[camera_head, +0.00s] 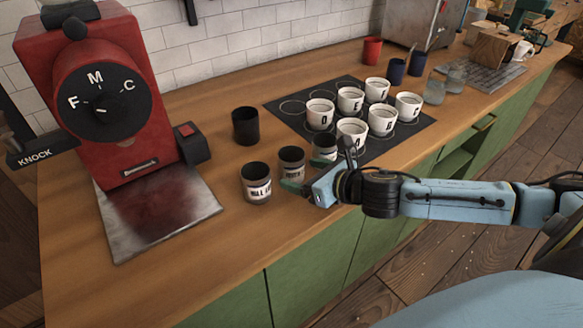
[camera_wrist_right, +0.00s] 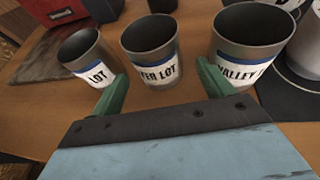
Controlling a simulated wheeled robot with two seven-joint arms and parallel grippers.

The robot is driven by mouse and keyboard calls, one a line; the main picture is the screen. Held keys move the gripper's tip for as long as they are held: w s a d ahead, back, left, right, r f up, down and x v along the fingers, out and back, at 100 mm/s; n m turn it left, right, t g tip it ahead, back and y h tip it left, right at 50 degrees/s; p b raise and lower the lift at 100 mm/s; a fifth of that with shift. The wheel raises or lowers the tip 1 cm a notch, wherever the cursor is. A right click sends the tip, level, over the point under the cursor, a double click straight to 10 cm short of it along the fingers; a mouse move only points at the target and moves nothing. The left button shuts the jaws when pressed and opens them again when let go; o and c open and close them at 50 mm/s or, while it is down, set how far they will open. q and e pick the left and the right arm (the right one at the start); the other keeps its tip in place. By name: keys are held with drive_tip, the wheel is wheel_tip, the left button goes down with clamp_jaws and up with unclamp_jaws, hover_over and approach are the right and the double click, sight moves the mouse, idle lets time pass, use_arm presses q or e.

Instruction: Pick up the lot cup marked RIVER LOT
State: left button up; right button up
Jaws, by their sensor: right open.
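The lot cup with a label reading "VER LOT" (camera_wrist_right: 155,72) is the middle of three dark metal cups in the right wrist view. It stands upright on the counter, and in the head view it is the middle cup (camera_head: 291,158), its label mostly hidden. My right gripper (camera_head: 321,172) is open and empty at the counter's front side. In the right wrist view its green fingertips (camera_wrist_right: 161,80) show left and right of the cup's lower part, with a gap to each side. I cannot tell how deep they reach around it. My left gripper is not in view.
A cup marked HILL (camera_head: 257,185) stands left and a cup marked VALLEY (camera_wrist_right: 245,65) right, both close to the fingers. A plain black cup (camera_head: 245,126) stands behind. White lettered cups (camera_head: 352,130) stand on a dark mat (camera_head: 412,133). A red grinder (camera_head: 140,160) is at left.

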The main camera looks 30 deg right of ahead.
sight(300, 172)
drive_tip(key=shift+x, duration=2.25)
drive_tip(key=shift+r, duration=0.2)
drive_tip(key=c, duration=1.1)
